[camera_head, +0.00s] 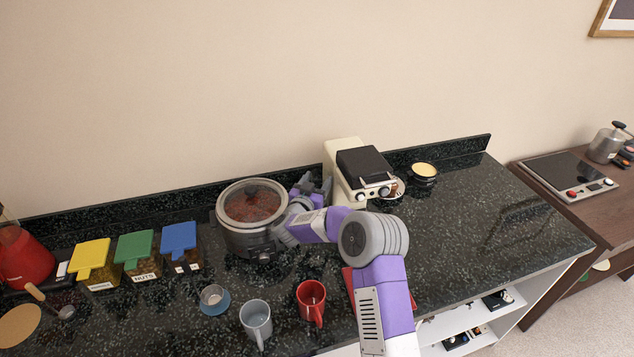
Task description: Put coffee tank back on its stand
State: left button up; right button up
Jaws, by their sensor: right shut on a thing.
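A cream coffee maker (343,160) with a black top (364,164) and a front panel of knobs stands against the back of the dark counter. My right gripper (312,188) is at the left side of the coffee maker, between it and the slow cooker. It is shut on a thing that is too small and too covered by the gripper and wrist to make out. I cannot tell the coffee tank or its stand apart clearly. My left gripper is not in view.
A slow cooker (238,238) stands close beside my right wrist. A red mug (311,300), a grey-blue mug (256,322) and a small glass (213,299) stand near the front. Yellow, green and blue-lidded containers (138,249) stand left. The counter's right part (480,220) is clear.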

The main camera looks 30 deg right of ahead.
jog(key=shift+f, duration=0.2)
jog(key=o, duration=1.3)
jog(key=shift+c, duration=0.2)
jog(key=shift+r, duration=0.15)
jog(key=shift+s+a, duration=0.1)
jog(key=shift+a, duration=0.1)
jog(key=v, duration=1.1)
jog(key=shift+s+a, duration=0.25)
jog(key=shift+r, duration=0.15)
